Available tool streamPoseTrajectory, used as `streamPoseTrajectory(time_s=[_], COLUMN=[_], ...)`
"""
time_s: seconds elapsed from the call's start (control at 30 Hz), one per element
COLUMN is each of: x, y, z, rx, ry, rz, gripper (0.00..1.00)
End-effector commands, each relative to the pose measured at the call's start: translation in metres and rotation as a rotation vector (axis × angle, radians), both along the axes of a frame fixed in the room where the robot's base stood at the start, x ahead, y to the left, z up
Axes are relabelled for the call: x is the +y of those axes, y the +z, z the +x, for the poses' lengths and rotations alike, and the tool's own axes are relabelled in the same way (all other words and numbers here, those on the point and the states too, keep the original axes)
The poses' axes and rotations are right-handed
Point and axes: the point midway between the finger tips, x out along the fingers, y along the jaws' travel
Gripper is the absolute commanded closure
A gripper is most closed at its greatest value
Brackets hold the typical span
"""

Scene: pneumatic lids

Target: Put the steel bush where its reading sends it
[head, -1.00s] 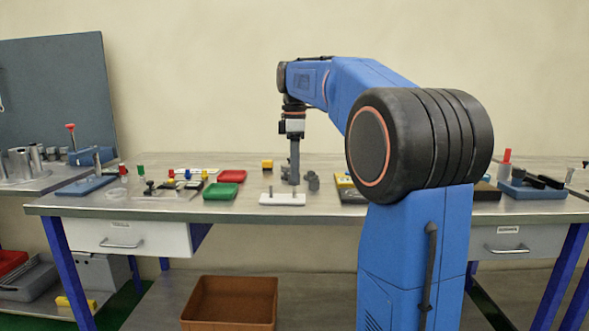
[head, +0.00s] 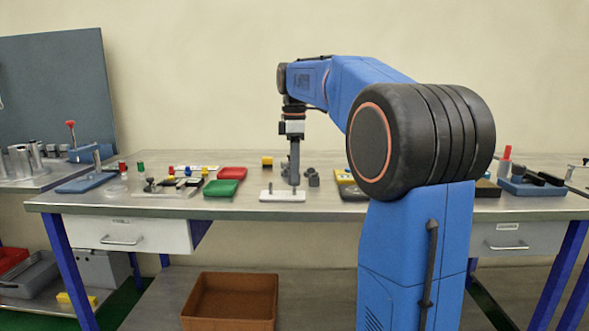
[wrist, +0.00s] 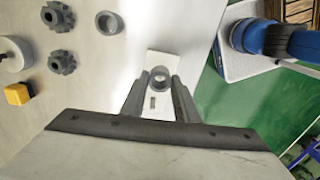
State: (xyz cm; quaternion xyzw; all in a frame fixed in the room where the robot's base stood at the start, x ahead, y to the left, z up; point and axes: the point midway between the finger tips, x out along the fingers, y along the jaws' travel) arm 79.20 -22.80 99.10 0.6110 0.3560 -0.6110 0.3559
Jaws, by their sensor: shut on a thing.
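My gripper (wrist: 160,86) points down, its two fingers closed on a grey ring-shaped bush (wrist: 160,72), seen from above with its hole showing. In the head view my gripper (head: 294,181) is low over a white plate (head: 284,197) near the bench's front edge. The white plate (wrist: 152,118) also shows under the fingers in the wrist view, with a small dark slot or mark. A small upright pin stands on the plate in the head view. I cannot tell whether the bush touches the plate. No reading is legible.
Grey gears (wrist: 61,61) and another grey ring (wrist: 109,22) lie close by. A yellow block (head: 267,161) stands behind. Green (head: 221,188) and red (head: 232,173) trays sit to the left. A brown crate (head: 231,300) is below the bench.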

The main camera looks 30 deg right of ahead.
Motion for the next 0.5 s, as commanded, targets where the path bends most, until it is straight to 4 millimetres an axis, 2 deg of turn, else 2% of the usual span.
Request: streamPoseTrajectory(time_s=[0.5], x=[0.0001], y=[-0.0061], z=[-0.0003], rx=[0.0], ry=[0.0], rz=[0.0], gripper=[1.0])
